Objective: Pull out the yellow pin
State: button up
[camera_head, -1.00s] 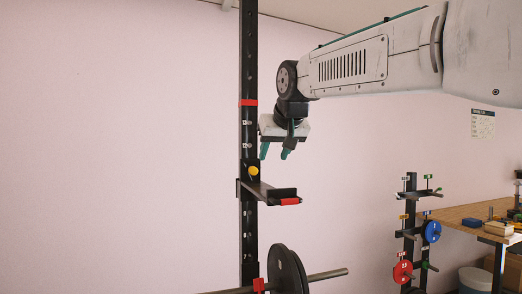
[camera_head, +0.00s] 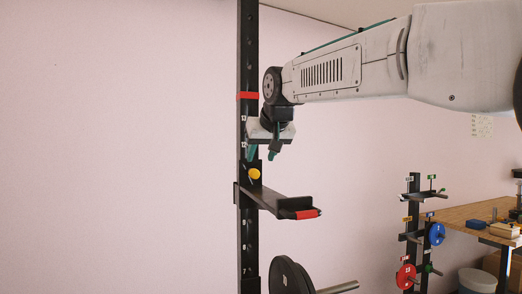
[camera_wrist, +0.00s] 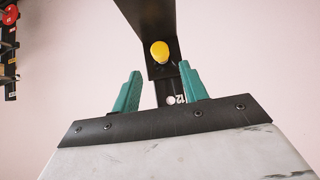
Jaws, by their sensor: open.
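The yellow pin (camera_head: 254,173) is a round knob on the bracket of a black safety arm (camera_head: 275,200), which is fixed to a black upright (camera_head: 248,60). It also shows in the wrist view (camera_wrist: 160,51), near the top middle, beyond the fingertips. My gripper (camera_head: 262,157) is open and empty, just above the pin, with its green fingers pointing down. In the wrist view the two green fingers (camera_wrist: 160,76) stand apart, left and right of the upright, and the pin lies between and beyond their tips. The shaft of the pin is hidden.
The safety arm juts out below my gripper and has a red end. A barbell with black plates (camera_head: 290,277) is lower down. A plate rack with blue and red plates (camera_head: 412,225) and a wooden table (camera_head: 470,217) stand at right. The wall area at left is clear.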

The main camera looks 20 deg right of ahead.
aim_at(256, 170)
jog(key=shift+x, duration=4.65)
jog(key=shift+c, duration=0.3)
grip_shut()
